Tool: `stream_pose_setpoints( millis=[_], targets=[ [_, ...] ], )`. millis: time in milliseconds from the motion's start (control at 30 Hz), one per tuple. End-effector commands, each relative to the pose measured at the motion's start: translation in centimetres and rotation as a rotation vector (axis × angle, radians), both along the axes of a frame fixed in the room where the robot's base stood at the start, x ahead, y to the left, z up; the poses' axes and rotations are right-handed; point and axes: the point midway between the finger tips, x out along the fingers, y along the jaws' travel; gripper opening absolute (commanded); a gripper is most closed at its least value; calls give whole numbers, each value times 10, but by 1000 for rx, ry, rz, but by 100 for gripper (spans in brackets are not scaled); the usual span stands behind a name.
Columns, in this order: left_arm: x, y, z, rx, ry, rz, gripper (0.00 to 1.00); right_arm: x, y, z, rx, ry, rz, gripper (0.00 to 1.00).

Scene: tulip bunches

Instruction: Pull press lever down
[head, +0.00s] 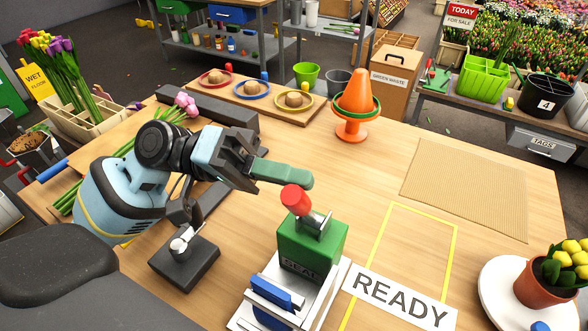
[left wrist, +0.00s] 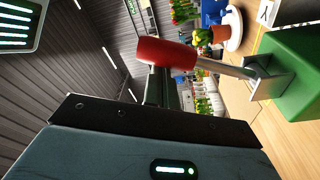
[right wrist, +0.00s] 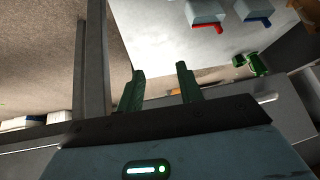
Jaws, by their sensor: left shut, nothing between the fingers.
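The green press (head: 312,243), lettered SEAL, stands on a pale base at the front of the table. Its lever is a metal rod with a red grip (head: 296,200), which points up and tilts left. My left gripper (head: 303,178) is shut and empty, its green fingers just above and behind the red grip; contact cannot be told. In the left wrist view the red grip (left wrist: 165,53) lies across in front of the fingers (left wrist: 160,88), with the press body (left wrist: 298,75) at right. My right gripper (right wrist: 160,90) shows only in its own wrist view, open with empty fingers.
A READY label (head: 402,299) and yellow tape outline lie right of the press. A dark stand with a metal knob (head: 185,262) is left of it. An orange cone (head: 357,95) stands behind. A woven mat (head: 468,188) and a potted plant (head: 548,285) are at right.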

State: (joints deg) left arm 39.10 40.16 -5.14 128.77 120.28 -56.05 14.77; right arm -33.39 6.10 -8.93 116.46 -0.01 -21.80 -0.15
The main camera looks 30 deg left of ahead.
Motion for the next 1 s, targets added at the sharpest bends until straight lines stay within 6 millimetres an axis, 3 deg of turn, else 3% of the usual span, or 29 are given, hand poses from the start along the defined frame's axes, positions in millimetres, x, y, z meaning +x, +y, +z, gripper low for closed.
stream_pose_setpoints(
  millis=[267, 700, 1000],
  targets=[
    [-3, 4, -5, 10, 6, -10, 0, -1, 0, -2, 0, 2, -1, 36],
    [-5, 63, -7, 5, 5, -2, 0, -3, 0, -18, 0, 14, -1, 36],
    [-7, 77, -6, 2, 1, -2, 0, 3, 0, -18, 1, 2, 0, 36]
  ],
)
